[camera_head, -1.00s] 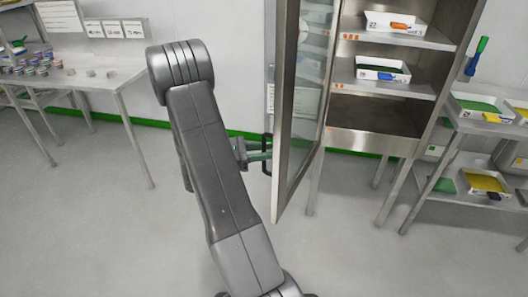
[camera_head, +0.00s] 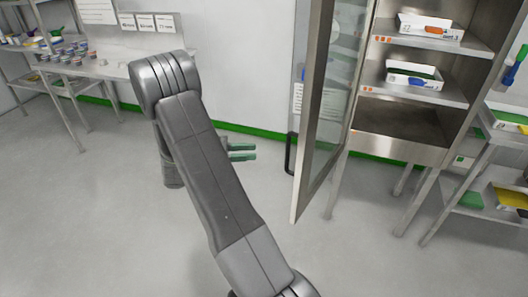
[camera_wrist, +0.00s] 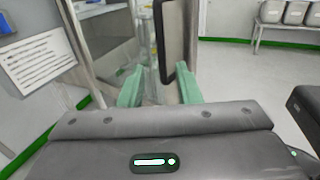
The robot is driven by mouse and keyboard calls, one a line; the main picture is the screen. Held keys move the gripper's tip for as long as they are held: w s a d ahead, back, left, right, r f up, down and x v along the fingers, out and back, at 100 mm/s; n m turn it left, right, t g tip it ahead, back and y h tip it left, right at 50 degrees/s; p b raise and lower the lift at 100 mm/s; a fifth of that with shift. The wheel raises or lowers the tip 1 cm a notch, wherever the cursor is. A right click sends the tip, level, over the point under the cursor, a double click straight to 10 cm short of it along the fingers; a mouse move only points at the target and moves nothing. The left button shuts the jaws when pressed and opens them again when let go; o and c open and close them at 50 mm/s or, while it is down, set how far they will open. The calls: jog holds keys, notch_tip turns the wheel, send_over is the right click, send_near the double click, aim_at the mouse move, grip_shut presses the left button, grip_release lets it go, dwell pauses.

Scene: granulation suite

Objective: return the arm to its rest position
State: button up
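My gripper (camera_head: 254,151) shows in the head view as two green fingers sticking out to the right from behind my arm. In the wrist view its green fingers (camera_wrist: 158,88) are spread apart with nothing between them. The black handle (camera_head: 290,153) of the open cabinet door (camera_head: 322,120) is just right of the fingertips, with a gap between. The handle (camera_wrist: 166,42) also shows beyond the fingers in the wrist view. My arm is bent, and part of the gripper is hidden behind it in the head view.
The steel cabinet (camera_head: 400,145) stands open, with labelled trays on its shelves. A rack (camera_head: 490,145) with trays is at the right. A steel table (camera_head: 105,68) with small containers is at the back left. The floor (camera_head: 90,210) at left is clear.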

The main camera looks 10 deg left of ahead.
jog(key=shift+s+a, duration=0.15)
jog(key=shift+a, duration=0.5)
send_over(287, 168)
jog(key=shift+w+p, duration=0.3)
jog(key=shift+w, duration=0.05)
dwell(0.4)
